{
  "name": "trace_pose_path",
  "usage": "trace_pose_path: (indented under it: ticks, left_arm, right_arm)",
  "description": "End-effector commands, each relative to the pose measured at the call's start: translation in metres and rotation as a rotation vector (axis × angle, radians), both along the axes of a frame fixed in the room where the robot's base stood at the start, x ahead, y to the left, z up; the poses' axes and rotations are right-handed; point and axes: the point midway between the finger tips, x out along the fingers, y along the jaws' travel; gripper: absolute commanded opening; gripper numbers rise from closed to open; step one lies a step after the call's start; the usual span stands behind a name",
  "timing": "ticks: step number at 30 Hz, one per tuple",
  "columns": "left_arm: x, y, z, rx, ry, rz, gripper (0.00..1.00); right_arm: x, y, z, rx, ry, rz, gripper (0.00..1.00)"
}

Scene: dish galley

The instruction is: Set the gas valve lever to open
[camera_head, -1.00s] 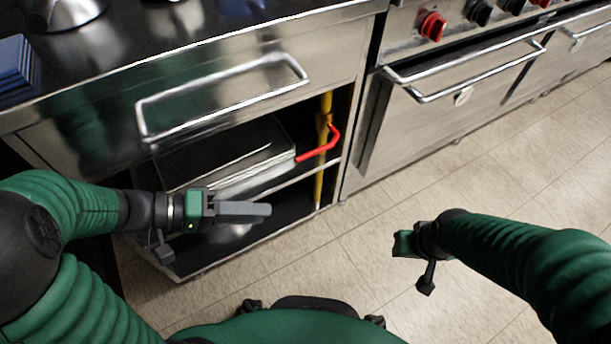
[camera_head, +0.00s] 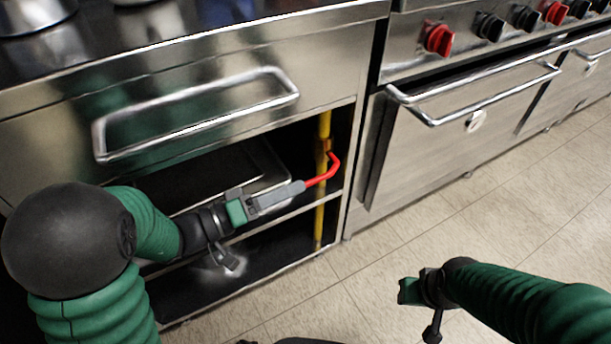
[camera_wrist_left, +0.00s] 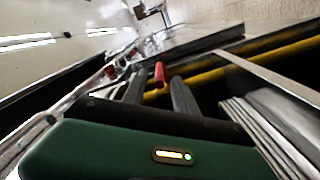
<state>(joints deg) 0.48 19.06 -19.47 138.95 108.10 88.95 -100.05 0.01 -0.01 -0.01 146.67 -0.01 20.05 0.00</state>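The gas valve lever (camera_head: 329,172) is red and bent. It joins a yellow gas pipe (camera_head: 320,215) inside the open cabinet bay, and its free end points down and left. My left gripper (camera_head: 299,188) reaches into the bay with its fingertips at that free end. In the left wrist view, the red lever end (camera_wrist_left: 160,72) shows between the two separated fingers (camera_wrist_left: 158,82), with no clear grip on it. The rest of the lever is hidden there. My right gripper (camera_head: 406,291) hangs over the floor, away from the cabinet; its fingers cannot be made out.
A steel drawer front with a bar handle (camera_head: 200,115) is above the bay. Stacked trays (camera_head: 268,168) lie on the shelf beside my left gripper. A range with red and black knobs (camera_head: 438,39) and an oven handle (camera_head: 475,100) stands right. The tiled floor (camera_head: 500,220) is clear.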

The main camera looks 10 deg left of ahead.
Motion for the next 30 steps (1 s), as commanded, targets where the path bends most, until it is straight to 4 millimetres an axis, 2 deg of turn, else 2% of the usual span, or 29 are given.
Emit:
trace_pose_path:
  ticks: [3, 6, 15, 16, 24, 30]
  left_arm:
    - [0.013, -0.02, 0.002, 0.001, 0.002, -0.005, 0.34]
    - [0.02, -0.029, 0.001, 0.001, 0.001, -0.002, 0.34]
    - [0.023, -0.032, -0.001, 0.001, 0.0, 0.001, 0.34]
    - [0.023, -0.032, -0.001, 0.001, 0.0, 0.001, 0.33]
    - [0.023, -0.032, -0.001, 0.001, 0.0, 0.001, 0.0]
    - [0.023, -0.032, -0.001, 0.001, 0.002, 0.002, 0.0]
  right_arm:
    - [0.0, 0.0, 0.01, 0.0, 0.0, 0.0, 0.36]
    - [0.0, 0.0, 0.012, 0.0, 0.0, 0.0, 0.36]
    - [0.0, 0.0, 0.011, 0.0, 0.0, 0.0, 0.36]
    - [0.0, 0.0, 0.011, 0.0, 0.0, 0.0, 0.36]
    - [0.0, 0.0, 0.011, 0.0, 0.0, 0.0, 0.36]
    - [0.0, 0.0, 0.011, 0.0, 0.0, 0.0, 0.36]
